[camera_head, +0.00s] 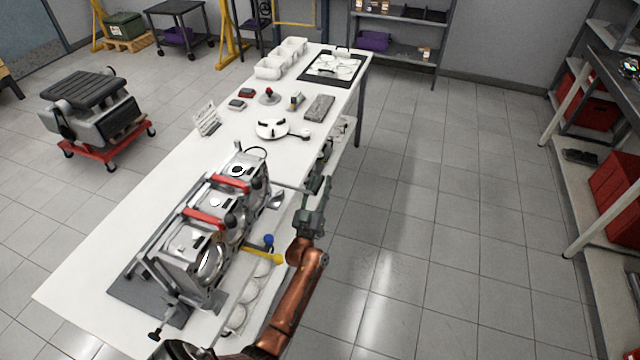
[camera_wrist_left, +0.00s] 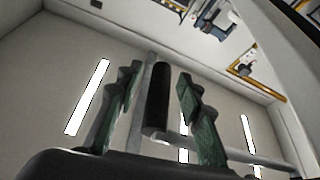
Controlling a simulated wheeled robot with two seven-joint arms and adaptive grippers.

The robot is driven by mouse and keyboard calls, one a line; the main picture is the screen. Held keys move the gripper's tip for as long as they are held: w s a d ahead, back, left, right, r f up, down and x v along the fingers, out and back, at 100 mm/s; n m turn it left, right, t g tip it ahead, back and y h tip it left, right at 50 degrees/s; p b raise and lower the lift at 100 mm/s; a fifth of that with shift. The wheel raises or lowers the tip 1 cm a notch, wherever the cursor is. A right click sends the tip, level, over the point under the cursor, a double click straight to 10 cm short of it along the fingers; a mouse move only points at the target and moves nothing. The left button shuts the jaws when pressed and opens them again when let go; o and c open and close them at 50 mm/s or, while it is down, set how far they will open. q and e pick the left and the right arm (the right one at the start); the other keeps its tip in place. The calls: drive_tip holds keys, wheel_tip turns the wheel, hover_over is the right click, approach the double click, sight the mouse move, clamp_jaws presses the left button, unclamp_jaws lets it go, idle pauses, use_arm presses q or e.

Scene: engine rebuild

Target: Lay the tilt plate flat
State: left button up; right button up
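The silver engine assembly (camera_head: 200,225), with red bars across it, stands on a fixture with a dark grey base plate (camera_head: 128,292) at the near end of the white table. I cannot clearly tell the tilt plate apart from this fixture; the assembly looks tilted. A metal rod (camera_head: 288,186) reaches from its right side toward my left gripper (camera_head: 318,190). In the left wrist view, my left gripper (camera_wrist_left: 158,90) has its green fingers apart, on either side of a black cylindrical grip (camera_wrist_left: 158,103), with gaps showing. My right gripper is out of view.
A yellow handle (camera_head: 264,257) and a blue knob (camera_head: 268,240) are on the assembly's near right side. A white round part (camera_head: 271,129), small tools and bins (camera_head: 280,60) occupy the far table. The floor (camera_head: 420,220) to the right is clear.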

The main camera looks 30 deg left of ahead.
use_arm(q)
drive_tip(key=shift+c, duration=0.3)
clamp_jaws()
idle(0.5)
